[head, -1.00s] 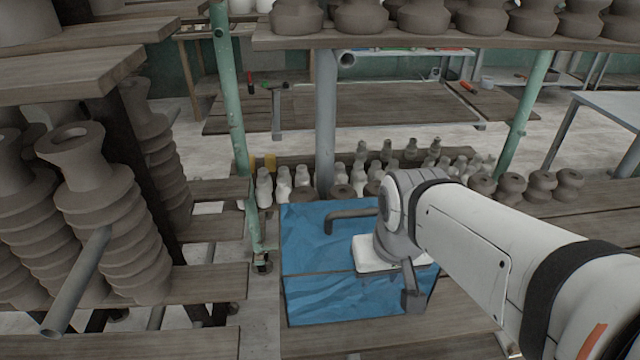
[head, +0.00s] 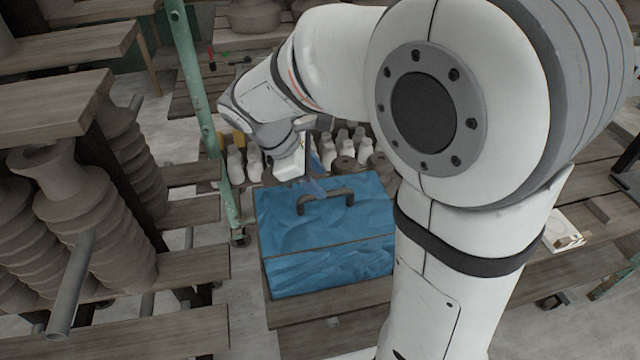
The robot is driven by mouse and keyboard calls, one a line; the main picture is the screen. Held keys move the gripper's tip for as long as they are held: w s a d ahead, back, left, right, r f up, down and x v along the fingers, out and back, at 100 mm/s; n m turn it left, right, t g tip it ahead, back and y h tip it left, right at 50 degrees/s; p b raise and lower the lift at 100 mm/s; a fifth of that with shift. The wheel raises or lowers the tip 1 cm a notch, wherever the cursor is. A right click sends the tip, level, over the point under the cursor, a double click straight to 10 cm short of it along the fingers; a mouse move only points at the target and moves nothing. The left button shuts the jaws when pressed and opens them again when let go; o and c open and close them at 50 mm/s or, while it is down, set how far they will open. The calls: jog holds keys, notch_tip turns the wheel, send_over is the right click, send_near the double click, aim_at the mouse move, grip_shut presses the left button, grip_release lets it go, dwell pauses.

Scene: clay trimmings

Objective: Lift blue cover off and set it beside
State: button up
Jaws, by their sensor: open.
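The blue cover (head: 300,234) is a crinkled blue lid with a dark grey bar handle (head: 326,201) on top. It sits on a wooden bench in the middle of the head view, its right side hidden behind my arm. My gripper (head: 312,190) is above the back edge of the cover, just behind and left of the handle. Its fingers are open and small in view. They look apart from the handle, though the exact gap is hard to tell.
Stacked grey clay insulators (head: 75,220) stand on the left beside a green post (head: 205,110). Small white and grey pieces (head: 340,145) stand behind the cover. Bare bench planks (head: 330,308) show in front of it. My arm blocks much of the right side.

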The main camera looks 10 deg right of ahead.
aim_at(325, 227)
jog(key=shift+w+a+r+n, duration=0.15)
jog(key=shift+w+a+n, duration=0.1)
jog(key=shift+w+n, duration=0.2)
jog(key=shift+w+d+f+h, duration=0.1)
jog(key=shift+d+f+h, duration=0.05)
jog(key=shift+f+h, duration=0.15)
jog(key=x, duration=0.4)
jog(key=a+p+x, duration=0.1)
jog(key=x, duration=0.2)
jog(key=shift+s+f, duration=0.2)
jog(key=shift+f, duration=0.2)
jog(key=shift+a, duration=0.1)
grip_shut()
